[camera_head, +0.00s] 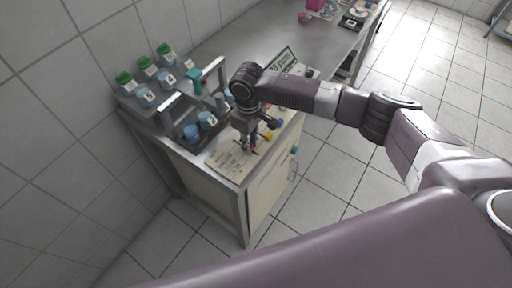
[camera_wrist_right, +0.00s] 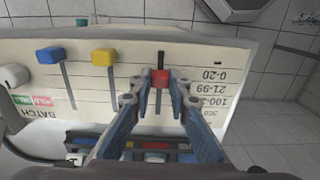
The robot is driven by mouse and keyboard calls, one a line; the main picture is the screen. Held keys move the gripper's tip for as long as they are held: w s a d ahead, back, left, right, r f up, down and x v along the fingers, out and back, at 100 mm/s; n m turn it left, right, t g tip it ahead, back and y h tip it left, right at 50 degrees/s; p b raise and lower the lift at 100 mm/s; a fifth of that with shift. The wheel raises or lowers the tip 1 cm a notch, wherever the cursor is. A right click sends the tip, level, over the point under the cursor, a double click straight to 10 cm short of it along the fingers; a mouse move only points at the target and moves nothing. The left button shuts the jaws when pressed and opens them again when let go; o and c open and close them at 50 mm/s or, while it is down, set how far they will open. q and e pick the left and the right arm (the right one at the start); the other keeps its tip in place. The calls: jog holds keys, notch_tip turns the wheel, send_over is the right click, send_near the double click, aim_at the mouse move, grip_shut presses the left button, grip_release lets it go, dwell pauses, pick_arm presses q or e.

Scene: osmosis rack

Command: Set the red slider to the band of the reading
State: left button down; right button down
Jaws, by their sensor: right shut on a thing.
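The red slider (camera_wrist_right: 159,77) sits on a dark vertical slot in the pale panel (camera_wrist_right: 200,60) in the right wrist view. Band labels (camera_wrist_right: 208,88) stand upside down to its right: 0-20, 21-99, 100-2.. and a partly hidden one. The slider is near the height of the 0-20 and 21-99 labels; I cannot tell exactly which band it marks. My right gripper (camera_wrist_right: 160,84) is shut on the slider, one blue finger on each side. In the head view my right gripper (camera_head: 247,146) is over the panel top. My left gripper is not in view. I cannot read the reading.
A yellow slider (camera_wrist_right: 103,57) and a blue slider (camera_wrist_right: 49,55) stand left of the red one in the wrist view. In the head view, a rack with numbered blue cups (camera_head: 192,132) and green-capped bottles (camera_head: 148,66) stands left.

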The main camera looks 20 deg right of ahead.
jog(key=shift+w+a, duration=0.6)
jog(key=shift+w, duration=0.25)
jog(key=shift+s, duration=0.1)
jog(key=c, duration=1.8)
grip_release()
jog(key=shift+r, duration=0.2)
notch_tip(320, 180, up, 12)
jog(key=shift+f, duration=0.15)
